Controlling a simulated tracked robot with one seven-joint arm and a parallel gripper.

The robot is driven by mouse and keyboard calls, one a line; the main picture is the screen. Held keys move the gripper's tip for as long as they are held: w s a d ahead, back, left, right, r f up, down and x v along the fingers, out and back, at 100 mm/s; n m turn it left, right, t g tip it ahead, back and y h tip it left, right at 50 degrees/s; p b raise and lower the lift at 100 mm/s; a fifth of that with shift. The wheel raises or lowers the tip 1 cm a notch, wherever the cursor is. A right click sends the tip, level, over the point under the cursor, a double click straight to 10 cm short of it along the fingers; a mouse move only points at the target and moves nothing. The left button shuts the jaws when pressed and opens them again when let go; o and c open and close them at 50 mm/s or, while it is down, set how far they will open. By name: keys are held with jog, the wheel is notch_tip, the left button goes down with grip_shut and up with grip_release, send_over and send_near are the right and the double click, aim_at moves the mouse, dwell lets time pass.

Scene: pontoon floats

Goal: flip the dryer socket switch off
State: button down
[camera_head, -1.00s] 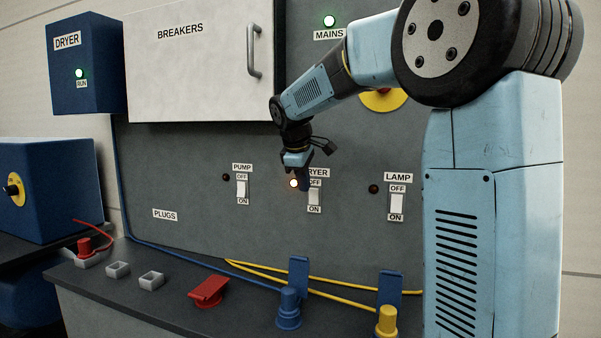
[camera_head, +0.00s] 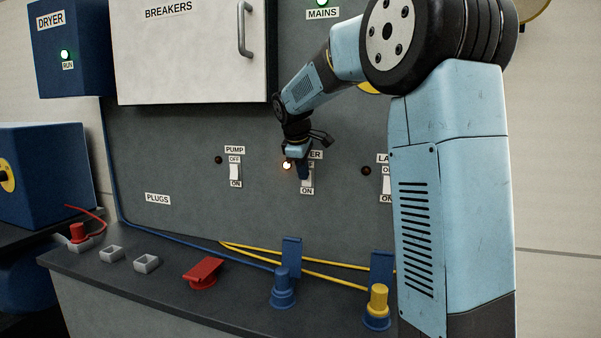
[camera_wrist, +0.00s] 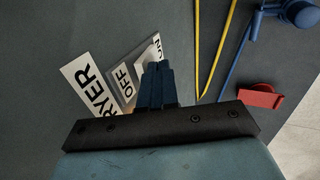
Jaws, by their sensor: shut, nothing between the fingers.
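The dryer socket switch (camera_head: 308,180) is a white rocker on the grey panel, with OFF above it and ON below. Its upper part and part of the DRYER label (camera_head: 316,155) are hidden behind my gripper (camera_head: 304,176). A small orange lamp (camera_head: 287,165) glows to its left. My gripper is shut and empty, its fingertips in front of the switch. In the wrist view my shut fingers (camera_wrist: 157,72) overlap the switch (camera_wrist: 149,55), next to the OFF label (camera_wrist: 123,84). I cannot tell whether they touch it.
The pump switch (camera_head: 235,171) is to the left and the lamp switch (camera_head: 386,180) to the right, partly behind my arm. Blue plug (camera_head: 283,288), yellow plug (camera_head: 378,300) and red cover (camera_head: 203,273) stand on the ledge below. The dryer box (camera_head: 68,45) shows a green RUN light.

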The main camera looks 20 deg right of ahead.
jog(key=shift+w+d+r+g, duration=0.1)
jog(key=shift+w+d+g, duration=0.2)
jog(key=shift+g, duration=0.1)
jog(key=shift+r, duration=0.1)
jog(key=shift+r, duration=0.7)
jog(key=shift+s+a, duration=0.1)
jog(key=shift+a, duration=0.05)
jog(key=s+v, duration=0.1)
jog(key=v, duration=1)
